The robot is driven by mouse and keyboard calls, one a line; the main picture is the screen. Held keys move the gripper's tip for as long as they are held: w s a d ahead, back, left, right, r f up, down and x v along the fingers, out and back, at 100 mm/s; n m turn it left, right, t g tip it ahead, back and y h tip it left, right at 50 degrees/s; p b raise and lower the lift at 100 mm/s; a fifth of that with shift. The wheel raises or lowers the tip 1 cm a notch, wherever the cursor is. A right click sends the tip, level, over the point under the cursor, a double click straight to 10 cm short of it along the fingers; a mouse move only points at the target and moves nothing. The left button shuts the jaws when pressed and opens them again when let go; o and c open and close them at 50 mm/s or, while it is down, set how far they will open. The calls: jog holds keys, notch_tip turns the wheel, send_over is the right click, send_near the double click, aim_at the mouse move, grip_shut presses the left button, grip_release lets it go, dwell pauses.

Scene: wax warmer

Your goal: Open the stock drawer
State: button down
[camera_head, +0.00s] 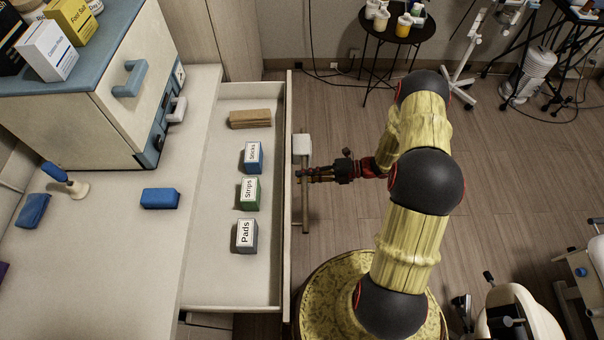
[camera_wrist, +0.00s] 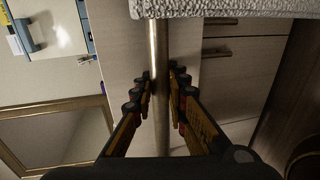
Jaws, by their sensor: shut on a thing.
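The stock drawer (camera_head: 262,280) stands pulled out from the white counter, its inside exposed from above. It holds a brown stack (camera_head: 250,118), a blue Sticks box (camera_head: 254,157), a green Strips box (camera_head: 250,193) and a grey Pads box (camera_head: 246,236). The drawer's long bar handle (camera_head: 305,212) is on its outer front. My gripper (camera_head: 308,175) reaches it from the right and is shut on the bar. In the wrist view the metal bar (camera_wrist: 158,50) runs between the fingers of my gripper (camera_wrist: 160,82). The exact finger contact is partly hidden.
The counter (camera_head: 100,250) left of the drawer bears a blue-and-cream cabinet (camera_head: 60,120), a blue block (camera_head: 160,198) and a blue-handled tool (camera_head: 66,182). A round black table (camera_head: 395,38) with cups stands at the back.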

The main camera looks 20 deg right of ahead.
jog(key=shift+s+d, duration=0.1)
jog(key=shift+d, duration=0.05)
jog(key=c, duration=1.7)
grip_release()
jog(key=shift+c, duration=0.2)
jog(key=v, duration=1.2)
